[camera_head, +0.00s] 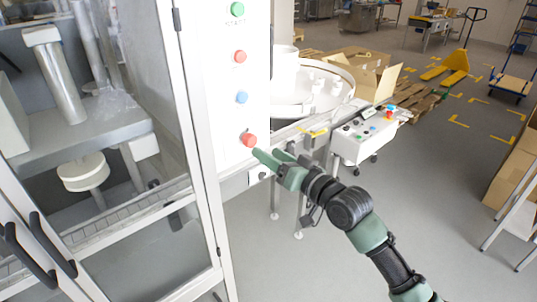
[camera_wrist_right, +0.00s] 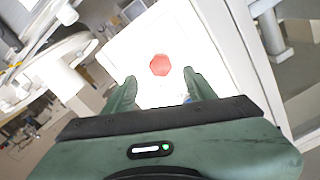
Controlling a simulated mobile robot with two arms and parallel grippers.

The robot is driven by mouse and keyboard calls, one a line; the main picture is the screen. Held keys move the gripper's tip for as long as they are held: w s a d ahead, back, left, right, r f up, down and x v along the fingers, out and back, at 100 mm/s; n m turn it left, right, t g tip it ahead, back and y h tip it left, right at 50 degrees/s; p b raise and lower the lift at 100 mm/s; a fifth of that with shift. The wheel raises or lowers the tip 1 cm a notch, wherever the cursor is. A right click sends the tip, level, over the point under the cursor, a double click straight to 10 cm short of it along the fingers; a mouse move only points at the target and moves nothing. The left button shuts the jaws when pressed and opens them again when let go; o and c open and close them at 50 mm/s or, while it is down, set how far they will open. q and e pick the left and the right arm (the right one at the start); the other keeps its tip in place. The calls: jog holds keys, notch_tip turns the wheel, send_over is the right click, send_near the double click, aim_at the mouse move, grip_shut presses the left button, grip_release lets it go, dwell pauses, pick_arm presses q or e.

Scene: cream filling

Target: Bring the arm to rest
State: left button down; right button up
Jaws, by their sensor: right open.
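My right gripper (camera_head: 268,158) is at the white button panel (camera_head: 221,62), its fingertips close to the lowest red button (camera_head: 249,140). I cannot tell from the head view whether they touch it. In the right wrist view the two green fingers (camera_wrist_right: 162,88) are apart with nothing between them, and a red button (camera_wrist_right: 160,65) shows on the white panel beyond the fingertips. My right arm reaches in from the lower right of the head view. My left gripper is not in view.
A glass-doored machine cabinet (camera_head: 115,130) with black handles stands at the left. Behind my gripper are a round white table (camera_head: 325,82) and a small control box (camera_head: 365,138). Cardboard boxes (camera_head: 515,165) stand at the right. Grey floor right of my arm is clear.

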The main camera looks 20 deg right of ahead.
jog(key=s+d+f+m+g+h+b, duration=0.1)
jog(key=d+f+g+h+b, duration=0.15)
jog(key=f, duration=1.45)
jog(key=s+d+f+g+h+b, duration=0.1)
jog(key=s+d+f+g+h, duration=0.15)
jog(key=f, duration=1.55)
jog(key=s+f+n+g+b, duration=0.1)
jog(key=s+f+g, duration=0.1)
jog(key=s+f, duration=0.65)
jog(key=s+f+g+b, duration=0.15)
jog(key=s+f, duration=0.25)
jog(key=f, duration=0.9)
jog(key=s+a+f+n+g, duration=0.1)
jog(key=s+f+g, duration=0.1)
jog(key=s+f, duration=0.5)
jog(key=s+a+f+n+g+b, duration=0.1)
jog(key=s+f+g, duration=0.2)
jog(key=s, duration=1.4)
jog(key=s+a+f+n+g+h+b, duration=0.1)
jog(key=s+a+f+g, duration=0.1)
jog(key=s+f, duration=0.8)
jog(key=s, duration=0.3)
jog(key=shift+f+n, duration=0.3)
jog(key=shift+f, duration=0.1)
jog(key=shift+g, duration=0.25)
